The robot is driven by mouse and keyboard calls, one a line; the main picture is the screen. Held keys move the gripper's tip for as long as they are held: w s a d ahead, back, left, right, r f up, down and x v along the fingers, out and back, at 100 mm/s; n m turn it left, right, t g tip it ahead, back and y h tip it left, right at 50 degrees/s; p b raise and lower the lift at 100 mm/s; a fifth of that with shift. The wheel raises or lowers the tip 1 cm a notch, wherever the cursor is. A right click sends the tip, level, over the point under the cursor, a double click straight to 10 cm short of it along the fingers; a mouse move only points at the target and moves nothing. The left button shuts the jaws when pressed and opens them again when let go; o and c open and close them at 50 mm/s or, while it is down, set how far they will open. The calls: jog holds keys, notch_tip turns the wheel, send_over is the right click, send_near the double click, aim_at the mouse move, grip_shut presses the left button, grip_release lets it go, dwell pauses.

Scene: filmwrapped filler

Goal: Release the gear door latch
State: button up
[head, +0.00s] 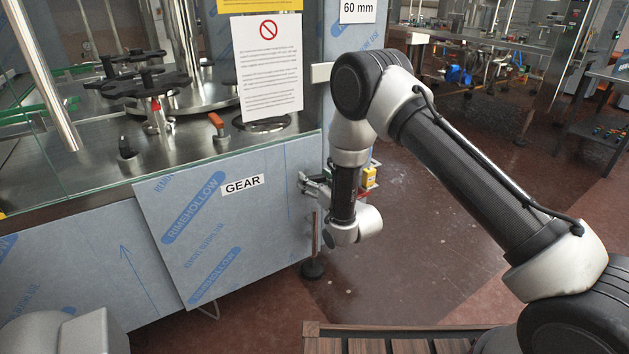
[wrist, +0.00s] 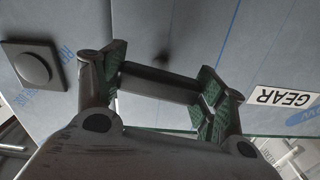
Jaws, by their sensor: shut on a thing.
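The gear door (head: 225,215) is a grey panel under blue-printed film, with a white GEAR label (head: 243,185). The label also shows upside down in the wrist view (wrist: 284,97). My gripper (head: 318,185) is at the door's right edge, partly hidden by my wrist. In the wrist view, its green-padded fingers (wrist: 162,92) are shut on a dark bar, which appears to be the gear door latch (wrist: 158,82). The bar spans between the pads, in front of the filmed panel. Its mounting is hidden. The door looks closed in the head view.
A dark square plate with a round knob (wrist: 32,66) sits beside the fingers. A yellow box (head: 369,178) is right of my wrist. A notice sheet (head: 268,68) hangs above the door. Open reddish floor (head: 440,220) lies to the right; a slatted wooden surface (head: 400,345) is in front.

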jog(key=shift+n, duration=1.1)
jog(key=o, duration=1)
jog(key=v, duration=1.2)
